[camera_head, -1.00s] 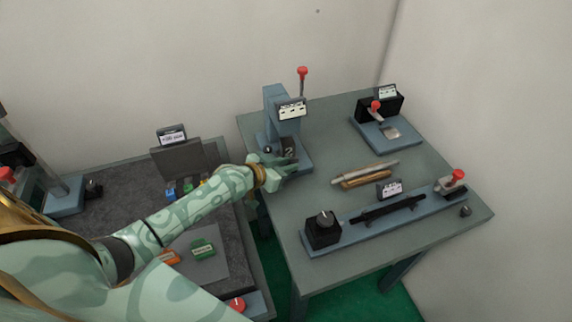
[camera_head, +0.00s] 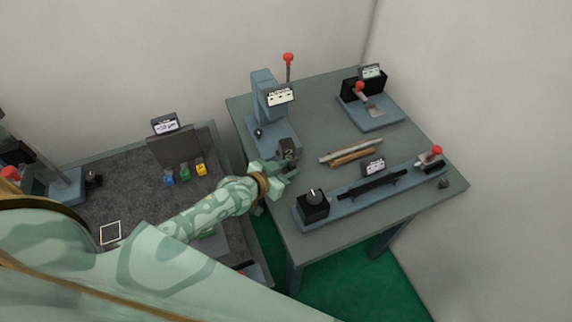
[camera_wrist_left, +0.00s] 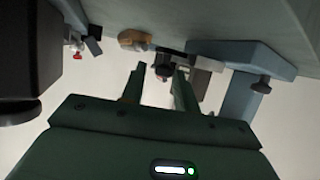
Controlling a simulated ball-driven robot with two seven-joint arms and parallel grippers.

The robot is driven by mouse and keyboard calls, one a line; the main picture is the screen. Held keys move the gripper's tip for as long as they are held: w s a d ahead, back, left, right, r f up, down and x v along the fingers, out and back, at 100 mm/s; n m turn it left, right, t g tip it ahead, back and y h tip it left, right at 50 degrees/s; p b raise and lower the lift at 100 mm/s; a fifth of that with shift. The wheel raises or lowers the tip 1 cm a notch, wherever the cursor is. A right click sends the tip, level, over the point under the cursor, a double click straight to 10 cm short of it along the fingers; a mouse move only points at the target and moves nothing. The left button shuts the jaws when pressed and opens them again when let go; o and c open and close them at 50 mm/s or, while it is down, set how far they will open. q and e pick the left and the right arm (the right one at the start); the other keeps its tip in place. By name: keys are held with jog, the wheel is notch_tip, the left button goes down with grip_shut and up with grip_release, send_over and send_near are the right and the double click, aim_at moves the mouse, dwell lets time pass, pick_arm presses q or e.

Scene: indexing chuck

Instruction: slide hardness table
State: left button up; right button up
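The hardness tester is a blue-grey column (camera_head: 262,92) with a red-topped lever (camera_head: 288,58), at the back left of the right-hand table. A dark block with a pale mark (camera_head: 288,148) sits at the front of its base, apparently on the sliding table. My left gripper (camera_head: 287,170) is at the near side of this block. In the left wrist view its two fingers (camera_wrist_left: 160,85) stand apart. A small dark knob-like part (camera_wrist_left: 163,62) shows between their tips; I cannot tell whether they touch it. My right gripper is not in view.
Two rods (camera_head: 350,151) lie mid-table. A long blue rail fixture with a black knob block (camera_head: 313,208) runs along the front. Another blue fixture (camera_head: 370,115) stands at the back right. A lower grey bench (camera_head: 130,190) with small coloured blocks is at the left.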

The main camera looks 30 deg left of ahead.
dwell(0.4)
pick_arm(q)
jog(key=shift+s+a+r, duration=0.1)
jog(key=shift+s+r, duration=0.05)
jog(key=shift+s, duration=0.05)
jog(key=p+v, duration=0.3)
jog(key=v, duration=1.3)
